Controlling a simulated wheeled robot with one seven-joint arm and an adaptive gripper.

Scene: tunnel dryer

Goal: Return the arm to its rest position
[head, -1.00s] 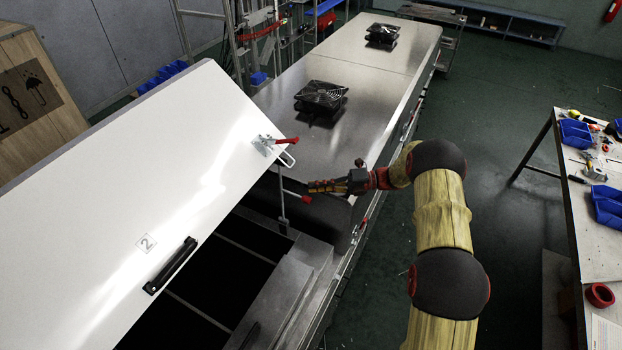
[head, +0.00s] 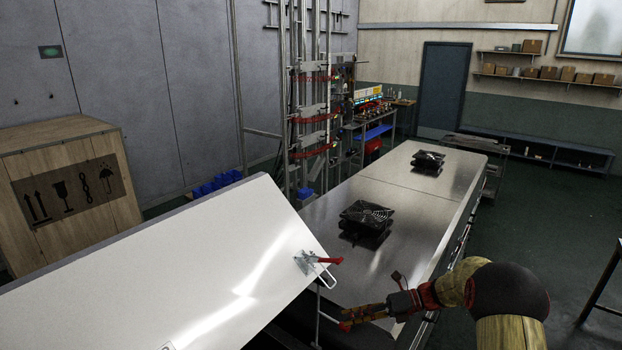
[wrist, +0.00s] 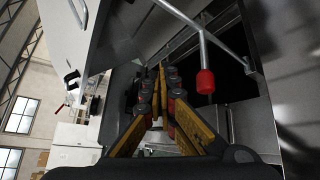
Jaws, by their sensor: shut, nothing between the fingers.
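My gripper (head: 347,321) shows at the lower middle of the head view, at the end of my arm that comes in from the lower right. Its yellow fingers are together with nothing between them, as the wrist view (wrist: 159,82) also shows. It is close to the raised white lid (head: 190,262) of the dryer, to the right of the lid's edge. A support rod with a red tip (wrist: 206,82) hangs near the fingers in the wrist view. I cannot tell the exact gap between them. The lid's red-handled clamp (head: 318,261) is above and left of the gripper.
The metal dryer top (head: 400,218) runs away to the back, with a near fan (head: 366,216) and a far fan (head: 428,161) on it. A wooden crate (head: 70,185) stands at the left. The dark floor (head: 560,215) to the right is mostly clear.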

